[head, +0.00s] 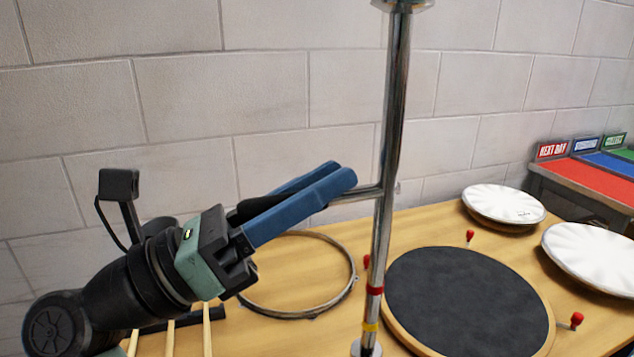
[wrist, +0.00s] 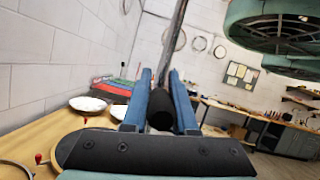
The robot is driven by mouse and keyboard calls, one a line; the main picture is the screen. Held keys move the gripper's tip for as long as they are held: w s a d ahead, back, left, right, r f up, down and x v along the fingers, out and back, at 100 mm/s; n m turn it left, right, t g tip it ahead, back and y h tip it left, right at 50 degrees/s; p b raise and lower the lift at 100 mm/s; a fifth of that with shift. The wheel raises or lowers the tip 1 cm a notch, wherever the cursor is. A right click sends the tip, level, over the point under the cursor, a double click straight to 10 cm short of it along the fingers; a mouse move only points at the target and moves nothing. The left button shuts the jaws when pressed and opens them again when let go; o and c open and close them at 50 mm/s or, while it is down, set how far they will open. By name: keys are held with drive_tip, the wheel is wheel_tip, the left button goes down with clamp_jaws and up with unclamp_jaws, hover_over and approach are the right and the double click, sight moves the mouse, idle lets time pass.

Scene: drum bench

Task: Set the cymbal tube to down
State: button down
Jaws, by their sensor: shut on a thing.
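The cymbal tube (head: 397,110) is a chrome upright tube on the bench, leaning slightly. A thin side handle sticks out to its left, with a black grip (head: 245,211). Near its foot are a red band (head: 375,291) and a yellow band (head: 370,327). My gripper (head: 338,175) has its blue fingers on either side of the handle, shut on it, to the left of the tube. In the wrist view, the rounded end of the black grip (wrist: 160,112) shows between the fingers (wrist: 160,78). The fingers hide part of the handle.
A wooden bench (head: 425,222) carries a metal hoop (head: 243,299), a black round pad (head: 465,300) and two white drumheads (head: 503,204) (head: 595,255). Red-topped keys (head: 577,319) stand around the pad. Coloured trays (head: 590,180) lie at the far right. A block wall (head: 220,105) stands behind.

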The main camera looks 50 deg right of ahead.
drive_tip(key=shift+f, duration=0.1)
wheel_tip(320, 180, down, 17)
drive_tip(key=b, duration=1.7)
drive_tip(key=shift+b, duration=0.4)
drive_tip(key=c, duration=0.9)
unclamp_jaws()
drive_tip(key=shift+o, duration=1)
drive_tip(key=shift+a, duration=0.1)
drive_tip(key=v, duration=1.3)
